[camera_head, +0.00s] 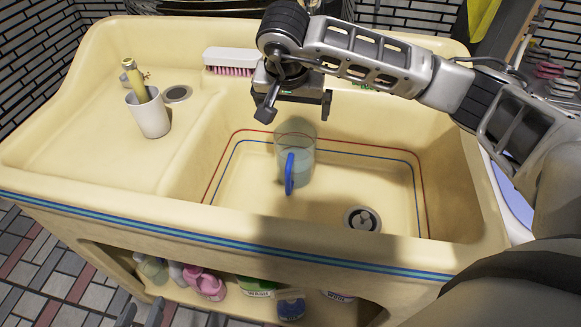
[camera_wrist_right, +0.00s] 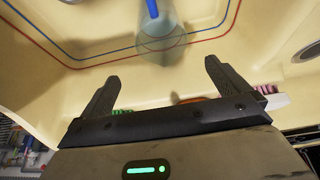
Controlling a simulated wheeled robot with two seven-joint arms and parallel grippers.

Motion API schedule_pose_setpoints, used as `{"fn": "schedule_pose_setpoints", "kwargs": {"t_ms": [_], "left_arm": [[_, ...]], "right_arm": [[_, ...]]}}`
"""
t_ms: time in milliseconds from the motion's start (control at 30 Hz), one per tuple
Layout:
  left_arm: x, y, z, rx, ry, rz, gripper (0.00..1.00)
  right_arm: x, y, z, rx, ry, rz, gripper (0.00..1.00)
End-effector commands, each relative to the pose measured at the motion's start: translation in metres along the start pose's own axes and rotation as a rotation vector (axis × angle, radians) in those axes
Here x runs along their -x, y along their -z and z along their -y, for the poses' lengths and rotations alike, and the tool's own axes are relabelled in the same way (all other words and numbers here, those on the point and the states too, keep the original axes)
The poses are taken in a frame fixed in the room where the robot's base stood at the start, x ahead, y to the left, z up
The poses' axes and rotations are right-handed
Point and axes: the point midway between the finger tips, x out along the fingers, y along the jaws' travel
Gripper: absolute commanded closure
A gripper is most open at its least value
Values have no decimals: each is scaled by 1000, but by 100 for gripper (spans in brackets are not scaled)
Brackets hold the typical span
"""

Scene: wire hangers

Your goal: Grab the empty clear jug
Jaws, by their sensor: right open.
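The clear jug (camera_head: 308,160) with a blue handle (camera_head: 290,174) stands in the sink basin, its handle toward the front. Its see-through body makes its contents hard to tell. My right gripper (camera_head: 296,108) is open and empty, above and behind the jug in the head view. In the right wrist view the jug (camera_wrist_right: 168,30) lies beyond the spread fingertips (camera_wrist_right: 162,72), apart from them. Dark tips that look like my left gripper (camera_head: 140,313) show at the bottom edge of the head view, low in front of the sink; most of it is hidden.
The cream sink (camera_head: 110,65) has a raised front rim. A white cup (camera_head: 150,117) holding a yellow-handled tool stands on its left ledge. A pink-bristled brush (camera_head: 230,60) lies on the back rim. A drain (camera_head: 362,219) is right of the jug. Bottles and pink items (camera_head: 204,283) sit below.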

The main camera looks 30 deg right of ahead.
Motion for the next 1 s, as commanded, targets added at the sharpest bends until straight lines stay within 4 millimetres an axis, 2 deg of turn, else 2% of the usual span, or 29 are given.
{"fn": "schedule_pose_setpoints", "kwargs": {"t_ms": [200, 400, 667, 900, 1000], "left_arm": [[-1, -1, 0, -1, 0, -2, 64], [-2, -2, 1, -2, 1, -5, 64], [-2, -2, 1, -3, 1, -6, 64], [-3, -3, 1, -4, 1, -9, 64], [-3, -3, 1, -4, 1, -10, 64]], "right_arm": [[-47, -2, -1, -1, -5, 6, 0], [-84, -2, 0, -1, -1, 6, 0], [-103, -3, 1, -1, 1, 6, 0], [-139, -5, 3, -1, 0, 8, 0], [-147, -4, 3, -2, 2, 5, 0]]}}
